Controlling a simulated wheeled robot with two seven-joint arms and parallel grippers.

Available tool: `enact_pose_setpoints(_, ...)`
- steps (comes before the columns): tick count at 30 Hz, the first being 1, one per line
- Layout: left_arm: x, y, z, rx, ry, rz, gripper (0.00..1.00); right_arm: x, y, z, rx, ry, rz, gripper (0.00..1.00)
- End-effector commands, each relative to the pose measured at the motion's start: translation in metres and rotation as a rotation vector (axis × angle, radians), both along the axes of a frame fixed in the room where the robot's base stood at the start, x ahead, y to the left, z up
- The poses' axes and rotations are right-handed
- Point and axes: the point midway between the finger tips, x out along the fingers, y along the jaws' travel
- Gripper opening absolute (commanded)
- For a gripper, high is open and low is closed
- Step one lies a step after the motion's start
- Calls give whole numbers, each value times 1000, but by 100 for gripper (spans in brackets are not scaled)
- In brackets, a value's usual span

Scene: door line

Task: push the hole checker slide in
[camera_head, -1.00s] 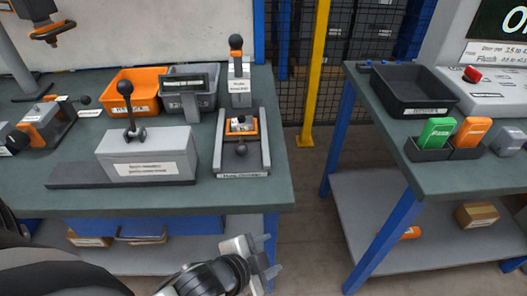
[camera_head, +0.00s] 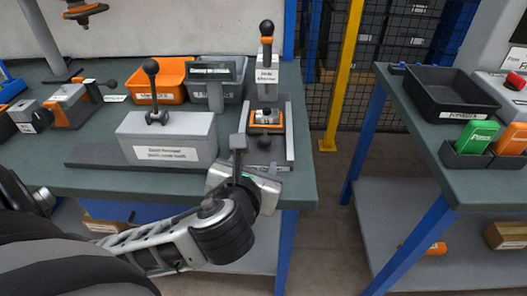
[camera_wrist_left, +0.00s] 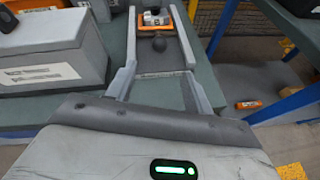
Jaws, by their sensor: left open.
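The hole checker (camera_head: 287,135) is a grey channel with two side rails at the right end of the left bench. Its orange slide (camera_head: 266,129) carries a metal part and sits between the rails; it also shows in the left wrist view (camera_wrist_left: 152,29). A dark ball knob (camera_wrist_left: 158,43) is on the slide's near side. My left gripper (camera_head: 253,160) is open and empty at the near end of the checker, hiding part of it in the head view. In the wrist view its fingers (camera_wrist_left: 160,88) are spread, with the knob beyond them, apart. My right gripper is not in view.
A grey block fixture with a lever (camera_head: 168,137) stands left of the checker. A lever press (camera_head: 267,78) stands behind it. Orange (camera_head: 150,98) and grey (camera_head: 228,92) bins are at the back. A gap separates this bench from the right bench (camera_head: 425,155).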

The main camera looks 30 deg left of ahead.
Motion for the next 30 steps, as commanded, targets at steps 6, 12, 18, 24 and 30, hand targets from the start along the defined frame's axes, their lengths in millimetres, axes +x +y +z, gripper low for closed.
enact_pose_setpoints(6,42,21,-20,1,2,4,52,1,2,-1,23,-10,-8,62)
enact_pose_setpoints(12,76,36,-35,1,2,3,52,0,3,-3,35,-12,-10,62)
enact_pose_setpoints(18,97,46,-44,-1,2,3,52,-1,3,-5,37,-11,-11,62)
enact_pose_setpoints(24,104,48,-46,-2,2,0,52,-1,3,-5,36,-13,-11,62)
enact_pose_setpoints(30,104,48,-46,-2,2,0,52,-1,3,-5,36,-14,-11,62)
